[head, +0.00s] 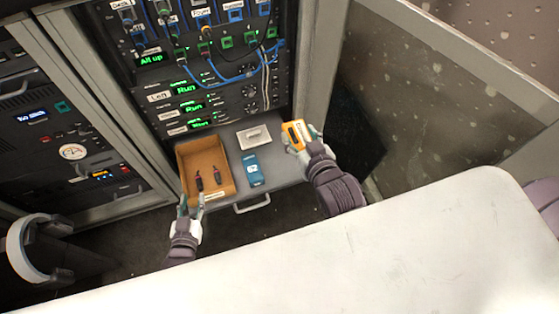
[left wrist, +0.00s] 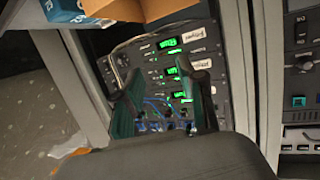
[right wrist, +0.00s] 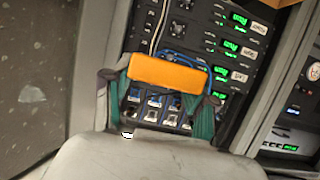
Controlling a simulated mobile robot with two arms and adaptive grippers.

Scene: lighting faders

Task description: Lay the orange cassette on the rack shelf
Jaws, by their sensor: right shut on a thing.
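The orange cassette (head: 297,131), with a pale label, is held above the right end of the grey rack shelf (head: 284,172). My right gripper (head: 301,142) is shut on it. In the right wrist view the cassette (right wrist: 168,73) spans between the two green fingertips, showing a plain orange side. My left gripper (head: 190,204) is in front of the cardboard tray at the shelf's left. Its fingers stand apart with nothing between them in the left wrist view (left wrist: 163,92).
On the shelf are a cardboard tray (head: 184,160) holding red-and-black pieces (head: 218,177), a blue packet (head: 252,169) and a whitish plate (head: 253,137). Bare shelf shows right of the packet. Rack equipment with cables (head: 205,85) rises behind. A white tabletop (head: 400,255) lies in front.

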